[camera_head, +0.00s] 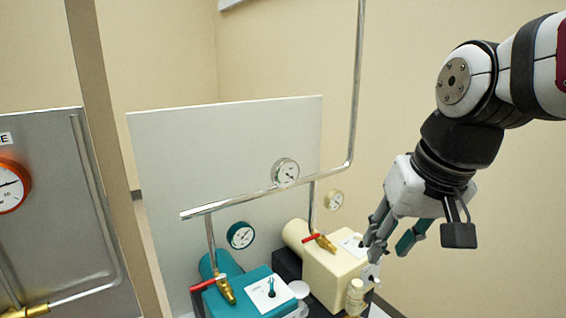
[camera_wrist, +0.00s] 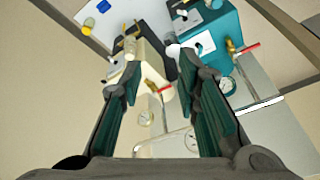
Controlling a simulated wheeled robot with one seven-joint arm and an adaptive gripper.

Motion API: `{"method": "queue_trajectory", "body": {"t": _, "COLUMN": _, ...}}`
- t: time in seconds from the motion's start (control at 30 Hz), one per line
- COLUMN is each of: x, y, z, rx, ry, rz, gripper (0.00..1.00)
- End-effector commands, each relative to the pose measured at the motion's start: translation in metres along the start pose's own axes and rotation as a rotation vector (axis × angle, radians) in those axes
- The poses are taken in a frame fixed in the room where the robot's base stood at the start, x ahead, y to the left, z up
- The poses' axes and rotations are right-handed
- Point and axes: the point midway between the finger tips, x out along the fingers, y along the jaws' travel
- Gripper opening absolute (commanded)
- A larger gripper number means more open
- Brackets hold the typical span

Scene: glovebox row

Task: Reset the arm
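My gripper (camera_head: 388,248) hangs from my arm at the right of the head view, fingers pointing down and a little left. In the wrist view my gripper (camera_wrist: 160,62) has its two dark fingers with teal pads spread wide apart, with nothing held between them. In the head view the fingertips overlap the right side of a cream pump unit (camera_head: 325,273); I cannot tell whether they touch it. The cream unit (camera_wrist: 135,85) shows behind and between the fingers in the wrist view.
A teal pump unit (camera_head: 250,298) with a red-handled brass valve (camera_head: 226,290) stands left of the cream one. A metal pipe (camera_head: 270,193) with a gauge (camera_head: 285,172) runs above both, before a white panel (camera_head: 230,130). A grey panel (camera_head: 50,220) stands far left.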

Motion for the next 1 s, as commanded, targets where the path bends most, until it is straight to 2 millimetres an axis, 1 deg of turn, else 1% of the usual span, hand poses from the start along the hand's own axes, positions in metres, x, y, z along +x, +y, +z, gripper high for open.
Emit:
{"method": "queue_trajectory", "body": {"t": 0.03, "x": -0.007, "y": 0.005, "z": 0.012, "rx": 0.001, "ry": 0.023, "rz": 0.008, "gripper": 0.3}}
{"method": "queue_trajectory", "body": {"t": 0.2, "x": -0.018, "y": 0.019, "z": 0.051, "rx": -0.01, "ry": 0.082, "rz": 0.043, "gripper": 0.3}}
{"method": "queue_trajectory", "body": {"t": 0.3, "x": -0.02, "y": 0.026, "z": 0.071, "rx": -0.015, "ry": 0.112, "rz": 0.065, "gripper": 0.3}}
{"method": "queue_trajectory", "body": {"t": 0.43, "x": -0.021, "y": 0.031, "z": 0.089, "rx": -0.02, "ry": 0.14, "rz": 0.09, "gripper": 0.3}}
{"method": "queue_trajectory", "body": {"t": 0.6, "x": -0.02, "y": 0.035, "z": 0.099, "rx": -0.025, "ry": 0.153, "rz": 0.106, "gripper": 0.3}}
{"method": "queue_trajectory", "body": {"t": 1.0, "x": -0.02, "y": 0.035, "z": 0.1, "rx": -0.025, "ry": 0.154, "rz": 0.106, "gripper": 0.3}}
